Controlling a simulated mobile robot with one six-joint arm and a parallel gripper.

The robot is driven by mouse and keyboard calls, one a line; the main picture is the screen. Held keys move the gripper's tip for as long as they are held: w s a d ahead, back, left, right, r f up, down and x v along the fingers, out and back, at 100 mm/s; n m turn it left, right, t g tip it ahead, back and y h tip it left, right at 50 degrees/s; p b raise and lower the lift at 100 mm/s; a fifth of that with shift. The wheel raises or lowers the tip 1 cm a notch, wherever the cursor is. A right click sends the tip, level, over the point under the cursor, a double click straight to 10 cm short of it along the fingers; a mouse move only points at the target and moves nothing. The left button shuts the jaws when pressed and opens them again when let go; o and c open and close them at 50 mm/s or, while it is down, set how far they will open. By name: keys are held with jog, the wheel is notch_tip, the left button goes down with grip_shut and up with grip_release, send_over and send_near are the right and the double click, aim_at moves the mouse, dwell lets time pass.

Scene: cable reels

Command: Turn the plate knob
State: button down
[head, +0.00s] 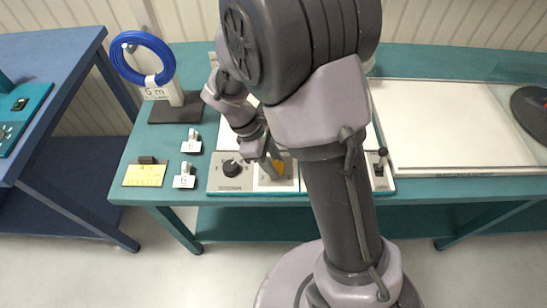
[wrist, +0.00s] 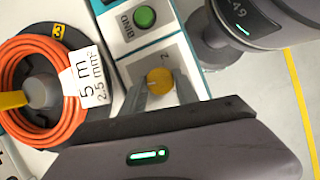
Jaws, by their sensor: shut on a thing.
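A yellow knob (wrist: 159,80) sits on a pale plate (wrist: 190,58) in the wrist view, with a small mark printed beside it. My gripper (wrist: 161,88) has one finger on each side of this knob and is shut on it. In the head view the yellow knob (head: 280,167) shows partly behind my gripper (head: 274,170), on the front panel of the teal bench. A black knob (head: 231,168) is on the grey panel just left of it. The yellow knob's exact angle is hard to read.
In the wrist view a green button (wrist: 144,17) and an orange cable coil (wrist: 62,95) lie close to my gripper. In the head view a blue coil (head: 143,58) hangs on a stand, with a yellow note (head: 145,176) and small labelled pieces nearby. A lever (head: 381,160) stands right of my arm.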

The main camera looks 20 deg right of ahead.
jog(key=m+p, duration=0.2)
jog(key=m+g+y+p, duration=0.1)
jog(key=m+p, duration=0.1)
jog(key=m, duration=0.1)
jog(key=shift+w+d+r+m+g, duration=0.1)
jog(key=shift+r+m+g, duration=0.05)
jog(key=shift+m+g, duration=0.15)
jog(key=m+y+p, duration=0.1)
jog(key=m, duration=0.1)
jog(key=m+y+p, duration=0.1)
jog(key=m, duration=0.2)
jog(key=shift+w+d+g, duration=0.1)
jog(key=shift+d+g, duration=0.05)
jog(key=shift+g, duration=0.25)
jog(key=m+y+p, duration=0.1)
jog(key=m+y, duration=0.1)
jog(key=m, duration=0.3)
jog(key=shift+d+m, duration=0.15)
jog(key=shift+m, duration=0.25)
jog(key=m+t+y, duration=0.1)
jog(key=m+y, duration=0.1)
jog(key=m, duration=0.2)
jog(key=shift+d+m+b, duration=0.1)
jog(key=shift+m+b, duration=0.2)
jog(key=shift+m, duration=0.1)
jog(key=shift+m+t, duration=0.3)
jog(key=c, duration=0.9)
grip_release()
